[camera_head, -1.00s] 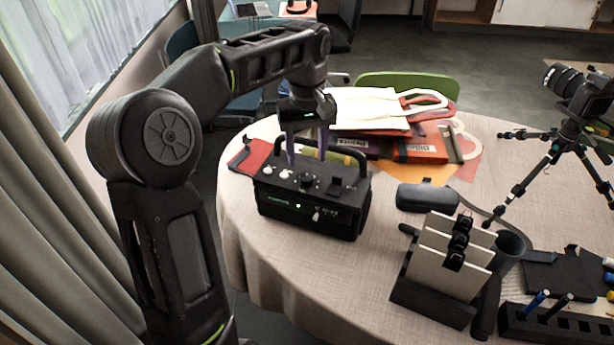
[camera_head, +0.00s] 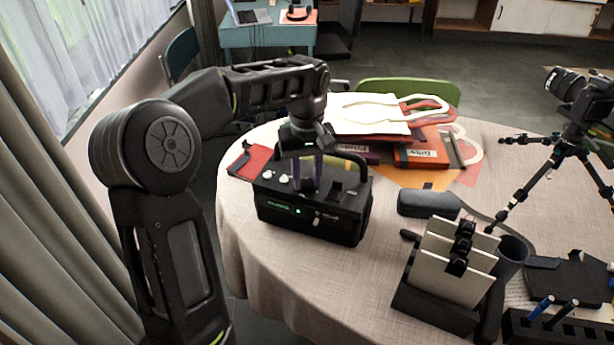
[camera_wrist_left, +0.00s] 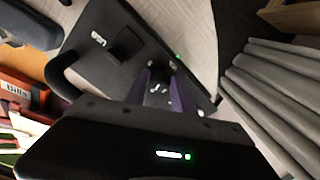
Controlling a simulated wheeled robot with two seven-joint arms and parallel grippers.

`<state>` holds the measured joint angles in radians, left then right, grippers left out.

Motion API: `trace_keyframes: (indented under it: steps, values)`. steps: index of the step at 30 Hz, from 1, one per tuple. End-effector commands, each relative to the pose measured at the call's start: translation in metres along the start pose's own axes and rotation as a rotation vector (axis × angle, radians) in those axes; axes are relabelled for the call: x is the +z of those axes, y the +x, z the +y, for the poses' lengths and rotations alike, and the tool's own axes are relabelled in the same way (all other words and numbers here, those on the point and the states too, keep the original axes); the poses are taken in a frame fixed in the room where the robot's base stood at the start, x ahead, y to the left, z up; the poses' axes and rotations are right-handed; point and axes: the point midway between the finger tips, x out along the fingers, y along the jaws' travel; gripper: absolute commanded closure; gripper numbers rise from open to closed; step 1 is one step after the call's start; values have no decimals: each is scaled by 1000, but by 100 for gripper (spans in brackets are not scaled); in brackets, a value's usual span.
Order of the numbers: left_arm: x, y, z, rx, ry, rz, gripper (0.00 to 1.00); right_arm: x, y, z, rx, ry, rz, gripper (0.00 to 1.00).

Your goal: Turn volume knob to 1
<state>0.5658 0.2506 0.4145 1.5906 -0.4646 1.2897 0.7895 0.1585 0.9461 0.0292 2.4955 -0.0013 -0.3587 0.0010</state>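A black box-shaped device (camera_head: 338,216) with a carry handle, top controls and a small green display stands on the table; it also shows in the left wrist view (camera_wrist_left: 128,40). Its dark round volume knob (camera_wrist_left: 158,88) is on the top face, mostly hidden in the head view by my fingers. My left gripper (camera_head: 307,186) points down at the knob. Its purple fingers, also in the left wrist view (camera_wrist_left: 163,92), stand one on each side of the knob and look closed on it. My right gripper is not in view.
Small white knobs (camera_head: 269,174) sit left of my fingers on the device. Bags and books (camera_head: 420,148) lie behind it. A dark case (camera_head: 428,203), a card holder (camera_head: 436,301) and a camera tripod (camera_head: 545,170) are to the right. The front left tablecloth (camera_head: 245,240) is clear.

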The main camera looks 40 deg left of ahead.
Motion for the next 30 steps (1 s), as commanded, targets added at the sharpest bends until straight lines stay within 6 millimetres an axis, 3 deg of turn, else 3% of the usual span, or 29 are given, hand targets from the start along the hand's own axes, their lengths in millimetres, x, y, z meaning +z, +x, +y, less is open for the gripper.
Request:
trace_keyframes:
  steps: [10,22,30]
  values:
    - [0,0,0,0,0,0,100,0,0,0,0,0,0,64]
    - [0,0,0,0,-14,1,100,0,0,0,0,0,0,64]
    - [0,0,0,0,-112,1,100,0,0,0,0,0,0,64]
